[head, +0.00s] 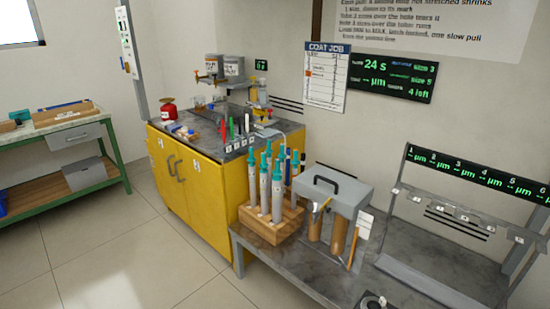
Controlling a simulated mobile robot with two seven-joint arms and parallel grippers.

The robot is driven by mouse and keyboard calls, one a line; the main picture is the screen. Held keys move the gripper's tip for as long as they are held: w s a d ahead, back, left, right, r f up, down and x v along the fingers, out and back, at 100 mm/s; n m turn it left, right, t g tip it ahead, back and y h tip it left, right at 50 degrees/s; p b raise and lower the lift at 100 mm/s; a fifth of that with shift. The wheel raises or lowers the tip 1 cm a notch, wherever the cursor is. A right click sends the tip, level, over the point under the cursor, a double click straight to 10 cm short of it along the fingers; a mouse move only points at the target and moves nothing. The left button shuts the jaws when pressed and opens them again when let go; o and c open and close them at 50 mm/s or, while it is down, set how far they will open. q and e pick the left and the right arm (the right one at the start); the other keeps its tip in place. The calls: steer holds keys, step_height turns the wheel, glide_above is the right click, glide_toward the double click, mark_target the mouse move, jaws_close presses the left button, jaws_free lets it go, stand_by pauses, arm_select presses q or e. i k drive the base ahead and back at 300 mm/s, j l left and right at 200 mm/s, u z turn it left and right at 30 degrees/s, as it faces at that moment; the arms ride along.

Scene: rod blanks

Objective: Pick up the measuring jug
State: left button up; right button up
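I cannot make out a measuring jug in the head view. Several small things on the yellow cabinet (200,205) are too small to tell apart, and some are partly hidden behind others. Neither of my grippers is in view.
A wooden block (268,228) holds several grey tubes with teal tops at the grey bench's left end. A grey box (333,190) with a black handle stands beside it. A red can (169,109) stands on the cabinet's left. A green-framed bench (62,137) is far left. The tiled floor (130,245) between is clear.

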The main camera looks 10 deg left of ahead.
mark_target(199, 102)
steer(key=i+j+u, duration=0.35)
steer(key=j, duration=0.15)
steer(key=i+j+u, duration=0.85)
steer(key=i+u, duration=0.5)
steer(key=i, duration=1.15)
steer(key=i+j+z, duration=0.15)
steer(key=i+z, duration=0.2)
steer(key=i, duration=0.15)
steer(key=i+j+z, duration=0.35)
steer(key=i, duration=0.15)
steer(key=i+j+z, duration=0.2)
steer(key=z, duration=0.25)
steer(key=i+j+z, duration=0.25)
steer(key=z, duration=0.15)
steer(key=i+j+z, duration=0.25)
steer(key=z, duration=0.2)
steer(key=i+j+z, duration=0.1)
steer(key=j+z, duration=0.35)
